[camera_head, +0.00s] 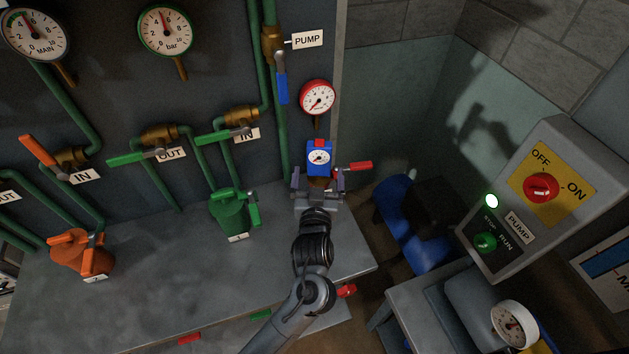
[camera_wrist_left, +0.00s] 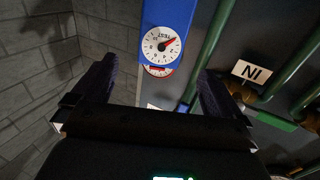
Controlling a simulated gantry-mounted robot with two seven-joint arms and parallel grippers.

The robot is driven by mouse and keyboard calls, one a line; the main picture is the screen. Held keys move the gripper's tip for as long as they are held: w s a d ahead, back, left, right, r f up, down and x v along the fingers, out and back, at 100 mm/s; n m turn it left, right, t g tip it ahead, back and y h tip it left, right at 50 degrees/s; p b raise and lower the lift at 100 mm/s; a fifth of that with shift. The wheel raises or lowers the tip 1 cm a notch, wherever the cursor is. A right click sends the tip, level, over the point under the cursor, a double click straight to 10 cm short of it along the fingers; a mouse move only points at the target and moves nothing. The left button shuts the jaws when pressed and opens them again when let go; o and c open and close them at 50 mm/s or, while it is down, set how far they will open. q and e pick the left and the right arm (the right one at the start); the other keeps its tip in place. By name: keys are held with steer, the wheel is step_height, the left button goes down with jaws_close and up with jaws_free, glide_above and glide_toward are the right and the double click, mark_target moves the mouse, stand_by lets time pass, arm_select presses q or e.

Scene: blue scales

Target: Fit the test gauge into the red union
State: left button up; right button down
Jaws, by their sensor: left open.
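The test gauge is a blue block with a white dial (camera_head: 319,158), upright in the head view at the right end of the wall panel. In the left wrist view its dial (camera_wrist_left: 157,46) shows upside down, marked TEST, between and beyond my fingers. My left gripper (camera_head: 318,182) is open, with one finger on each side of the gauge's lower part; I cannot tell if they touch it. A red lever (camera_head: 357,167) sticks out just right of the gauge. I cannot make out the red union clearly; the gauge and gripper cover that spot. My right gripper is not in view.
A red-rimmed gauge (camera_head: 317,97) hangs above the test gauge. Green pipes and valves line the wall at left. A green canister (camera_head: 230,216) and an orange one (camera_head: 80,253) stand on the grey bench (camera_head: 170,290). A pump switch box (camera_head: 530,205) is at right.

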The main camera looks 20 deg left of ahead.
arm_select(q)
steer(key=s+f+m+g+h, duration=0.1)
steer(key=s+f+g+h, duration=0.1)
steer(key=s+f, duration=0.3)
steer(key=s+a+f+m+g+h, duration=0.1)
steer(key=s+f+g, duration=0.3)
steer(key=s, duration=0.6)
steer(key=s+a+f+m+g+h, duration=0.1)
steer(key=s+f+m+g+h, duration=0.1)
steer(key=s+f, duration=0.4)
steer(key=shift+s+g+h, duration=0.8)
steer(key=shift+s, duration=0.1)
steer(key=s+a+m+g, duration=0.1)
steer(key=s+g, duration=0.3)
steer(key=s, duration=0.7)
steer(key=shift+a+f+m+y, duration=0.3)
steer(key=shift+a+f+y, duration=0.1)
steer(key=shift+a, duration=0.3)
step_height(320, 180, up, 31)
steer(key=p, duration=3)
steer(key=shift+f+p, duration=0.2)
steer(key=shift+p, duration=0.15)
